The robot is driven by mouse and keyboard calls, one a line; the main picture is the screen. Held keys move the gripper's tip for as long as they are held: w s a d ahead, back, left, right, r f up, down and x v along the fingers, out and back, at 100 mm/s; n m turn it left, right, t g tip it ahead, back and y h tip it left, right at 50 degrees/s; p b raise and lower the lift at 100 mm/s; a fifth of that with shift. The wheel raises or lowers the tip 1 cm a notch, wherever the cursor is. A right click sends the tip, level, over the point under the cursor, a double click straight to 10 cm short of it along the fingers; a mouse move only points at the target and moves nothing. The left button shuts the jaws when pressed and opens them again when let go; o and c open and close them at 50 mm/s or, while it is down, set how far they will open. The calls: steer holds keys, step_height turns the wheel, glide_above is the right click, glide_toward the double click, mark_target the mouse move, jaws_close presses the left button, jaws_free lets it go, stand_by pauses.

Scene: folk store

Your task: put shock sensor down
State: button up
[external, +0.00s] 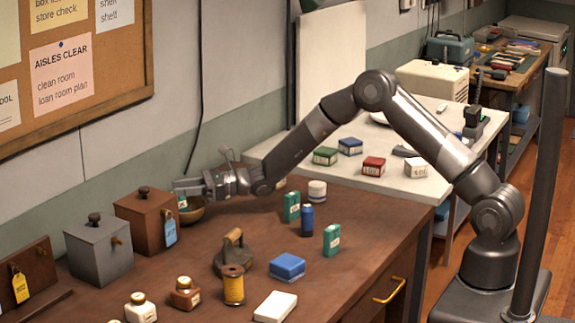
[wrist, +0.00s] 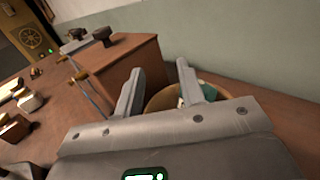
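My gripper (external: 188,186) is at the far left end of the brown table, just above a brown wooden bowl (external: 191,214). In the wrist view its two fingers (wrist: 160,72) stand apart with nothing visibly clamped between the tips. The bowl (wrist: 160,97) shows behind and below the fingers. A teal item (wrist: 209,92) and a small pale item show inside the bowl, partly hidden by the right finger. The teal item also shows under the fingertips in the external view (external: 182,202). I cannot tell which thing is the shock sensor.
A brown wooden box (external: 146,220) with a blue tag stands close left of the bowl, and a grey box (external: 98,250) beyond it. An old iron (external: 231,252), yellow spool (external: 233,286) and small boxes stand nearer. The wall runs close behind.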

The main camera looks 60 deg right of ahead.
steer(key=shift+o, duration=0.3)
steer(key=r+v, duration=0.1)
steer(key=v, duration=1.1)
steer(key=s+a+r+n+g+h, duration=0.1)
steer(key=s+a+r+n+g, duration=0.15)
steer(key=s+r+n, duration=0.4)
steer(key=s+a+r+n+g+h, duration=0.15)
steer(key=s+n+g, duration=0.25)
steer(key=s, duration=0.6)
steer(key=s+a+r+n+g, duration=0.1)
steer(key=s+r+n+g, duration=0.25)
steer(key=s+n, duration=0.35)
steer(key=s+d+r+n+t+h, duration=0.1)
steer(key=s+d+n+h, duration=0.3)
steer(key=s+d, duration=0.4)
steer(key=s+d+r+n+t+h, duration=0.1)
steer(key=s+d+n+h, duration=0.4)
steer(key=s, duration=0.9)
steer(key=d+r+h, duration=0.1)
steer(key=d, duration=0.1)
steer(key=shift+s+d+t, duration=0.15)
steer(key=shift+d+t, duration=0.25)
